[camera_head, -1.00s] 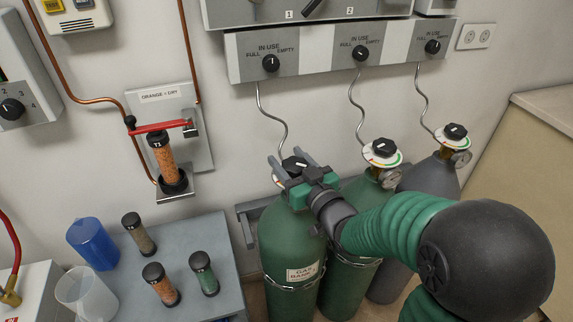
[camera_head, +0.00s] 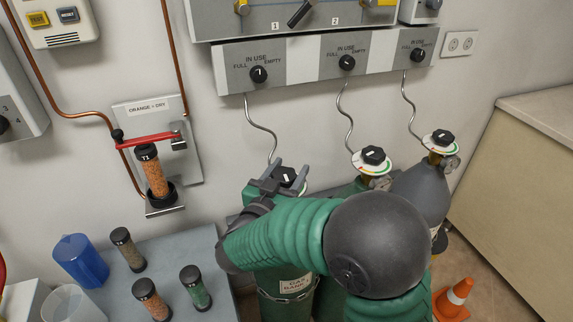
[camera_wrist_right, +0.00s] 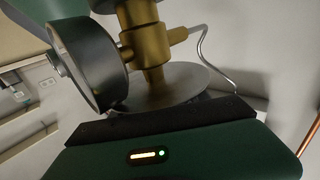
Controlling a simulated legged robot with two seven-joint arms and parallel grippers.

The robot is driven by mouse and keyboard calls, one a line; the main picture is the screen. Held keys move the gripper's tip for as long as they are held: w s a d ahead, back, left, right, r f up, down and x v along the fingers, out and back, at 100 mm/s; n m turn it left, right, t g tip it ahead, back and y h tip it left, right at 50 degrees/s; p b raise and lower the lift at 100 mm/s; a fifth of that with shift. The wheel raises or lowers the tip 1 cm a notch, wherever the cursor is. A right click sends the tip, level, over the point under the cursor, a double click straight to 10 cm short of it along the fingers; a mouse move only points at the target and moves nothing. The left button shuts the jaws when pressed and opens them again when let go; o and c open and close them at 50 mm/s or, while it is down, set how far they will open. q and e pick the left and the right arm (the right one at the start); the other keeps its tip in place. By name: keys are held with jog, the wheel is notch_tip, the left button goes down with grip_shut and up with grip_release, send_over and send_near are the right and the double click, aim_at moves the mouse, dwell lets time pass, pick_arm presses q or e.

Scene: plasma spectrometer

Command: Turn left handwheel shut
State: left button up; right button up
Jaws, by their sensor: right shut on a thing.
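The left handwheel (camera_head: 288,175) is a black knob with a white mark, on top of the left green gas cylinder (camera_head: 270,283). My right gripper (camera_head: 284,179) is shut on it, with grey fingers on either side. My green arm hides much of the cylinder and the rest of the valve. In the right wrist view, a brass valve body (camera_wrist_right: 151,45), a round gauge (camera_wrist_right: 90,62) and a pale disc (camera_wrist_right: 170,86) show beyond the gripper's dark edge; the fingertips and knob are hidden there. My left gripper is not in view.
Two more handwheels (camera_head: 374,156) (camera_head: 439,138) stand on the cylinders to the right. A selector panel (camera_head: 310,66) is above, with thin pipes below it. An orange cone (camera_head: 455,298) is at lower right. A grey bench (camera_head: 190,253) holds tubes and cups at left.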

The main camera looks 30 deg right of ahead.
aim_at(296, 174)
jog(key=m+g+p, duration=0.1)
jog(key=m+g+h+p, duration=0.1)
jog(key=g, duration=0.1)
jog(key=m+g+h+p, duration=0.1)
jog(key=g, duration=0.1)
jog(key=shift+s+d+r+m, duration=0.2)
jog(key=shift+s+m, duration=0.1)
jog(key=shift+s, duration=0.1)
jog(key=m+g+p, duration=0.1)
jog(key=g, duration=0.1)
jog(key=m+g+p, duration=0.1)
jog(key=g, duration=0.1)
jog(key=m+g+h+p, duration=0.1)
jog(key=g, duration=0.1)
jog(key=shift+s+m, duration=0.4)
jog(key=m+g+y+p, duration=0.1)
jog(key=g+p, duration=0.1)
jog(key=m+g+p, duration=0.2)
jog(key=g+p, duration=0.1)
jog(key=s+m+g+y+p, duration=0.1)
jog(key=m+g+p, duration=0.1)
jog(key=g, duration=0.1)
jog(key=shift+s+a+r+y, duration=0.1)
jog(key=shift+a+r+y, duration=0.05)
jog(key=shift+y, duration=0.15)
jog(key=shift+s+f+m+g+y+p, duration=0.1)
jog(key=shift+f+m+g+y+p, duration=0.1)
jog(key=shift+m+g+y+p, duration=0.6)
jog(key=shift+p, duration=0.3)
